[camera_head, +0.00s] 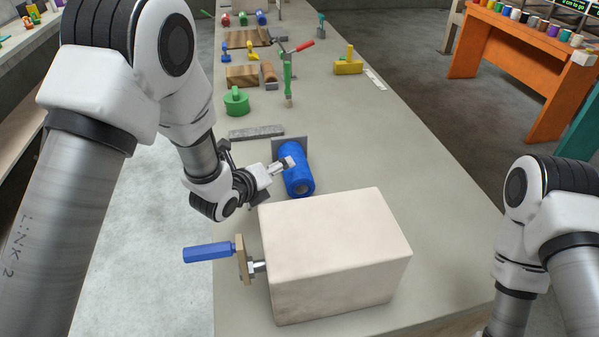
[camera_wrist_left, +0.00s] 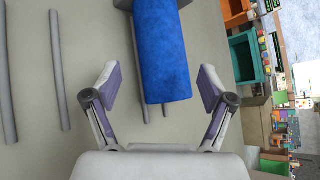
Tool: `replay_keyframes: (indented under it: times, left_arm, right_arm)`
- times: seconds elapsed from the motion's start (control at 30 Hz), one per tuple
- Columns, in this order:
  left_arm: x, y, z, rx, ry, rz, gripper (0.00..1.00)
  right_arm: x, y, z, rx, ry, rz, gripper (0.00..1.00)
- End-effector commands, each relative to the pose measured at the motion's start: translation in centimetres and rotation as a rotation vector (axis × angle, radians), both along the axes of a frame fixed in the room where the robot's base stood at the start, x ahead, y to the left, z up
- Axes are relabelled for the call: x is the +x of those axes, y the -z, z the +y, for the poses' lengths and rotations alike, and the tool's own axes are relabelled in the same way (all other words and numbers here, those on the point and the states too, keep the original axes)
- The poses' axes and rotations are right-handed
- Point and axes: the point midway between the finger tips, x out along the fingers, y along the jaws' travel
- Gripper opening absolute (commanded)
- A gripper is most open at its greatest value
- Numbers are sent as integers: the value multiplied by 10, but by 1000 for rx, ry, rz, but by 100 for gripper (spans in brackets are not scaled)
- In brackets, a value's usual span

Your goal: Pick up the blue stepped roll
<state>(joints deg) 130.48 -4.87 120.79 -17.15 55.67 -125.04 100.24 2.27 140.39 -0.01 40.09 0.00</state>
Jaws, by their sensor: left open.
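The blue stepped roll (camera_head: 299,177) lies on the grey table behind the large pale block, its far end by a small grey plate (camera_head: 287,141). In the left wrist view the blue roll (camera_wrist_left: 161,48) extends down from the top, its near end level with the space between the fingers. My left gripper (camera_head: 274,179) is at the left side of the roll in the head view. In the left wrist view the left gripper (camera_wrist_left: 158,88) is open, one finger on each side of the roll, with gaps showing. My right gripper is out of view; only part of that arm shows.
A large pale block (camera_head: 336,250) with a blue-handled fitting (camera_head: 209,252) stands in front of the roll. A grey bar (camera_head: 257,133), a green round item (camera_head: 236,101) and a green tool with a red handle (camera_head: 288,80) lie behind. Table right of the roll is clear.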

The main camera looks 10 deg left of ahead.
Motion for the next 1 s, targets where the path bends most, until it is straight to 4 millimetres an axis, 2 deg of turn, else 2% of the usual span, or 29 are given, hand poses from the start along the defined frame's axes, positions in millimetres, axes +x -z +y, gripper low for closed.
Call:
replay_keyframes:
  times: [0.3,0.4,0.63,0.67,0.8,0.83,0.87,0.9,1.0]
  left_arm:
    - [39,19,-18,-1,2,1,82]
    - [53,27,-22,-1,1,-1,82]
    - [57,31,-24,-1,0,0,82]
    - [57,31,-23,-1,0,0,79]
    - [57,31,-23,-1,0,0,29]
    - [57,31,-23,-1,0,0,24]
    - [57,31,-23,-1,0,0,24]
    - [57,30,-23,-2,0,-2,17]
    - [57,30,-23,-1,-1,-1,17]
  right_arm:
    - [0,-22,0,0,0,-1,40]
    - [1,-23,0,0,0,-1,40]
    - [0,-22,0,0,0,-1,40]
    - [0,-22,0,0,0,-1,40]
    - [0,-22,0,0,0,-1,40]
    - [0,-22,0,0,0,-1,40]
    - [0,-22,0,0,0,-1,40]
    - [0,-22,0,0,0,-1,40]
    - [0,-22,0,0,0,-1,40]
